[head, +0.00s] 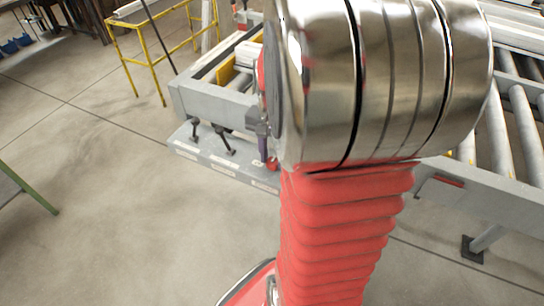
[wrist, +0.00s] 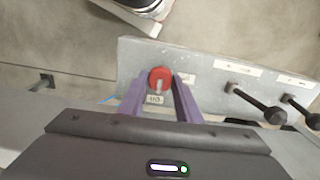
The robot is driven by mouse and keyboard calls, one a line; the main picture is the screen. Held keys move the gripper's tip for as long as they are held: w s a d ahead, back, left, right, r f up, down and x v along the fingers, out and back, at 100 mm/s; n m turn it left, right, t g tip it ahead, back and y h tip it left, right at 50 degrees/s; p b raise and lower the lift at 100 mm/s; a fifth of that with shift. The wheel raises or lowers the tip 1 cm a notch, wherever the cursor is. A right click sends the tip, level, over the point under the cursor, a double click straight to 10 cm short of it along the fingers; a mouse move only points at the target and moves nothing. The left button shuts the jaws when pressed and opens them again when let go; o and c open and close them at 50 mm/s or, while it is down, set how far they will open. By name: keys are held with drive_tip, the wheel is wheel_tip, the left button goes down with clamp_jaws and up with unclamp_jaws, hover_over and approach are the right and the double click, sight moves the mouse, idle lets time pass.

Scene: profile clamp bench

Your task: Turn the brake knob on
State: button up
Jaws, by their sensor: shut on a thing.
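The red brake knob (wrist: 160,74) sits on a grey panel (wrist: 140,55) in the wrist view. A pale mark on its lower side points toward a small white label (wrist: 154,99), whose letters look upside down. The two purple fingers of my gripper (wrist: 160,88) come up on either side of the knob and are shut on it. In the head view, a little of the red knob (head: 272,163) shows beside a purple finger of my gripper (head: 264,150). My arm hides the rest there.
Black-handled levers (wrist: 263,107) stand on the same panel to the right in the wrist view; they also show left of my gripper in the head view (head: 222,143). A roller conveyor (head: 510,120) lies right. A yellow frame (head: 130,65) stands behind. Open floor lies left.

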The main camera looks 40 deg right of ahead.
drive_tip(key=shift+m, duration=0.3)
drive_tip(key=shift+s, duration=0.1)
drive_tip(key=o, duration=1.1)
drive_tip(key=shift+c, duration=0.2)
wheel_tip(320, 180, up, 14)
drive_tip(key=shift+f, duration=0.15)
drive_tip(key=shift+d, duration=0.1)
idle(0.4)
